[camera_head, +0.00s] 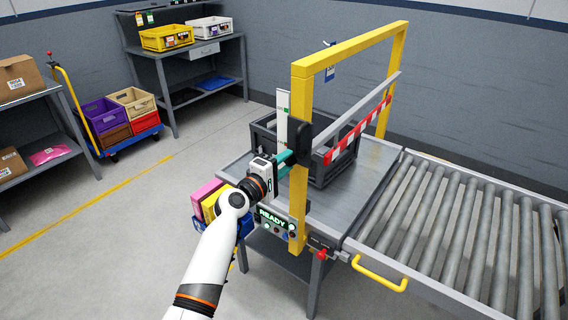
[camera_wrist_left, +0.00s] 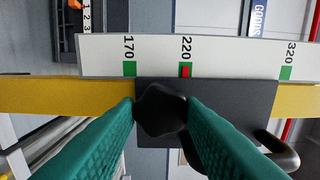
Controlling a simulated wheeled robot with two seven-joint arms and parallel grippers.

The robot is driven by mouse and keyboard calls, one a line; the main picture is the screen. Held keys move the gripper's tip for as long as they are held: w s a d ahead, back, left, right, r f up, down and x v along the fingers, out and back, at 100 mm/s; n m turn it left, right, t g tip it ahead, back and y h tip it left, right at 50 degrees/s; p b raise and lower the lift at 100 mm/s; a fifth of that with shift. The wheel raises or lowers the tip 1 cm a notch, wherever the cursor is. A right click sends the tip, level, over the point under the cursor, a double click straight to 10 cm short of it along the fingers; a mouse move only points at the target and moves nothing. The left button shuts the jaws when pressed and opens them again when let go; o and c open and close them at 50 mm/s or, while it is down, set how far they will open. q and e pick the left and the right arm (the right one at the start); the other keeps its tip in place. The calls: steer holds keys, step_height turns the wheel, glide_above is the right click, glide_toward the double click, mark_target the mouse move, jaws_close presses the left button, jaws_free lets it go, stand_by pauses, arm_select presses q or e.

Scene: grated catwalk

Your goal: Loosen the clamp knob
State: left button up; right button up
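The black lobed clamp knob (camera_wrist_left: 160,108) sits in front of a dark clamp block (camera_wrist_left: 235,95) on the yellow post. The dark clamp (camera_head: 299,138) also shows in the head view on the near post of the yellow frame (camera_head: 299,205). My left gripper (camera_wrist_left: 161,104) has its two teal fingers on either side of the knob, with no clear gap. In the head view my left gripper (camera_head: 284,161) reaches the clamp, and the knob is hidden there. A white scale (camera_wrist_left: 215,57) reads 170, 220 and 320. A red mark (camera_wrist_left: 185,72) lies at 220. My right gripper is out of view.
A red-and-white striped bar (camera_head: 357,130) spans the frame above a dark grey crate (camera_head: 340,168) on the metal table. A roller conveyor (camera_head: 465,230) runs off to the right. A READY panel (camera_head: 272,219) and coloured bins (camera_head: 211,203) are close below my left arm.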

arm_select(q)
steer(key=o, duration=0.4)
steer(key=b+v, duration=0.1)
steer(key=v, duration=1.1)
